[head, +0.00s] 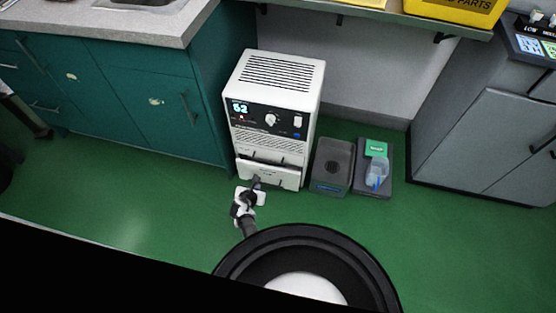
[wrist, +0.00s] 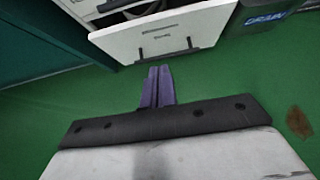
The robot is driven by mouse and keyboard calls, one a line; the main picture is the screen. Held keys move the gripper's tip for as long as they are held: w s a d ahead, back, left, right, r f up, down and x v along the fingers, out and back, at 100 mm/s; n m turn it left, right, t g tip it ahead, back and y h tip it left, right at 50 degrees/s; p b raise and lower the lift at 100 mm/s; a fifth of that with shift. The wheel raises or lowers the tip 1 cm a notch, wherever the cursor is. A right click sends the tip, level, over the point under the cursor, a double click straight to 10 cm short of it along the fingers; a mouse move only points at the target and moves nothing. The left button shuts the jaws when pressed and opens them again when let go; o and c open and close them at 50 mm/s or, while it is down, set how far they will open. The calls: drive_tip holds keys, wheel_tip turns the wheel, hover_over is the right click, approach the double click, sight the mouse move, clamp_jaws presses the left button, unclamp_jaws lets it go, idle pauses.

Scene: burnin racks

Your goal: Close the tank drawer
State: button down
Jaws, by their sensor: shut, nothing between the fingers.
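The tank drawer (head: 267,175) is the white front at the bottom of a white dehumidifier-like unit (head: 276,80) in the head view. It stands out a little from the unit, with a dark gap above it. In the wrist view the drawer front (wrist: 165,35) fills the top middle, with a dark handle strip along its lower edge, and the open inside shows behind it. My gripper (head: 256,181) is just in front of the drawer's lower left part. In the wrist view its purple fingers (wrist: 157,72) are together and empty, close below the drawer front; contact cannot be told.
A dark grey bin (head: 331,166) stands right of the unit, and its drain label shows in the wrist view (wrist: 264,14). A tray with a clear bottle (head: 376,172) is beside it. Teal cabinets (head: 150,100) stand left.

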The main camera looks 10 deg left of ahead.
drive_tip(key=shift+s, duration=0.1)
drive_tip(key=b+x, duration=0.3)
drive_tip(key=x, duration=0.1)
drive_tip(key=w+r+b+x, duration=0.1)
drive_tip(key=b+x, duration=0.7)
drive_tip(key=shift+w+r, duration=0.15)
drive_tip(key=shift+w, duration=0.15)
drive_tip(key=shift+w+r, duration=0.15)
drive_tip(key=shift+w, duration=0.35)
